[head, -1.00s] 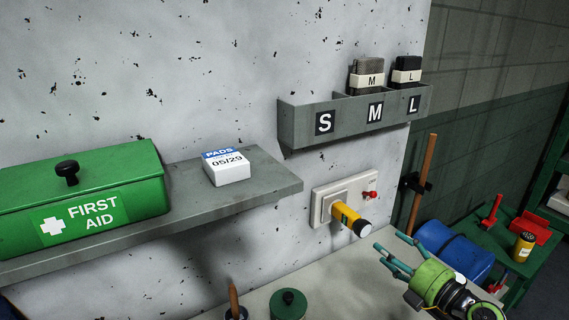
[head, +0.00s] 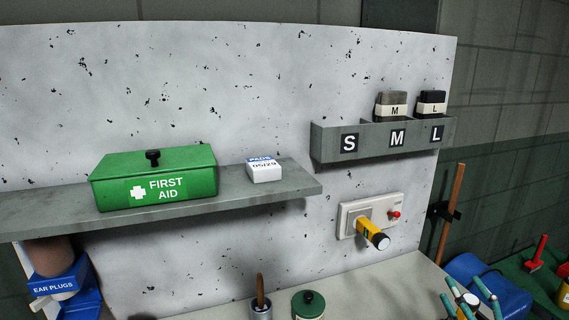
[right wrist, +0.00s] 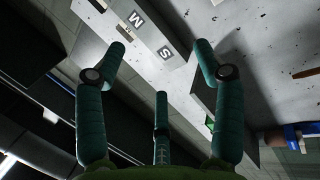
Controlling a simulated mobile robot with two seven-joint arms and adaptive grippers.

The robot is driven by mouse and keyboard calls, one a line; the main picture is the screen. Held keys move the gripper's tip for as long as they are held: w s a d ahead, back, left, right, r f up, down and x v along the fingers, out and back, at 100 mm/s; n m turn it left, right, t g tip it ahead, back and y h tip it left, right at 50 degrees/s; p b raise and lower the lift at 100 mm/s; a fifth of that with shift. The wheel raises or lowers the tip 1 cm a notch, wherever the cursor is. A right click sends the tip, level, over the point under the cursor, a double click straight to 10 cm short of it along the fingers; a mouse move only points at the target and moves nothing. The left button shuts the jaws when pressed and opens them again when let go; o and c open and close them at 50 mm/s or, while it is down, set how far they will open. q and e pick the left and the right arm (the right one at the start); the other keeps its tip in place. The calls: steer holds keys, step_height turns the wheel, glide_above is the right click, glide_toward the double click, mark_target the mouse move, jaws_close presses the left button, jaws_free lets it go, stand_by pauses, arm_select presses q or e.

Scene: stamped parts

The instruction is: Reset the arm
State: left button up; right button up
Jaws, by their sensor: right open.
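My right gripper (head: 470,302) shows at the bottom right of the head view, in front of the blue drum-like thing. Its teal fingers are spread and empty. In the right wrist view the open fingers (right wrist: 160,95) have nothing between them, and the wall with the M and S bin lies beyond. My left gripper is not in view.
A green first aid box (head: 155,180) and a white pads box (head: 264,171) stand on the grey shelf (head: 300,188). A bin marked S, M, L (head: 372,145) holds two packs.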

steer(key=s+f+m+g+h, duration=0.9)
steer(key=s+f+m, duration=0.2)
steer(key=f+m, duration=0.45)
steer(key=s+a+f+g+y, duration=0.3)
steer(key=s+a+f+g, duration=0.15)
steer(key=s+a, duration=0.3)
steer(key=s+a+f+g+y, duration=0.4)
steer(key=s+a+f, duration=0.1)
steer(key=s+a, duration=0.25)
step_height(320, 180, down, 24)
steer(key=s+n+g, duration=0.1)
steer(key=s, duration=0.2)
arm_select(q)
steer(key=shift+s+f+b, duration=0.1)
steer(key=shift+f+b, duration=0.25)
steer(key=shift+b, duration=0.05)
arm_select(e)
steer(key=s+d+f+g, duration=0.1)
steer(key=s+d+f, duration=0.2)
steer(key=s+f, duration=1)
steer(key=shift+s+f+h, duration=0.3)
steer(key=shift+s+f, duration=0.1)
steer(key=shift+s, duration=0.6)
steer(key=shift+d+g, duration=0.1)
steer(key=shift+g, duration=0.15)
